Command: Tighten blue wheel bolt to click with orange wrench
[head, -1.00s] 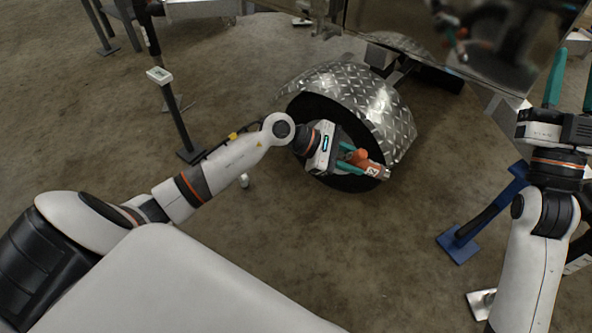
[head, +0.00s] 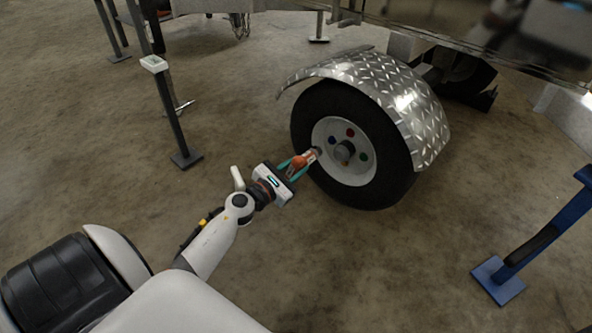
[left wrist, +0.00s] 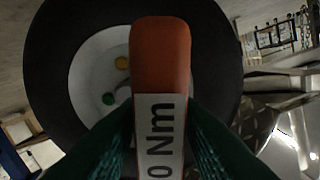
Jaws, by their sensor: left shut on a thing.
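The wheel (head: 345,200) has a white rim with coloured bolts. The blue bolt (head: 333,141) is at the upper left of the hub. My left gripper (head: 302,166) is shut on the orange wrench (head: 299,161), left of the rim. The wrench's grey front end reaches the rim's left edge, left of the blue bolt; I cannot tell if it touches anything. In the left wrist view, the orange wrench (left wrist: 160,60) with a white "Nm" label fills the middle between teal fingers and hides part of the rim. The blue bolt cannot be made out there. My right gripper is out of view.
A red bolt (head: 350,132) and a green bolt (head: 364,156) sit on the rim around the hub. A diamond-plate fender (head: 395,88) arches over the wheel. A blue stand (head: 530,240) is at right, a dark post (head: 172,115) at left. The floor before the wheel is clear.

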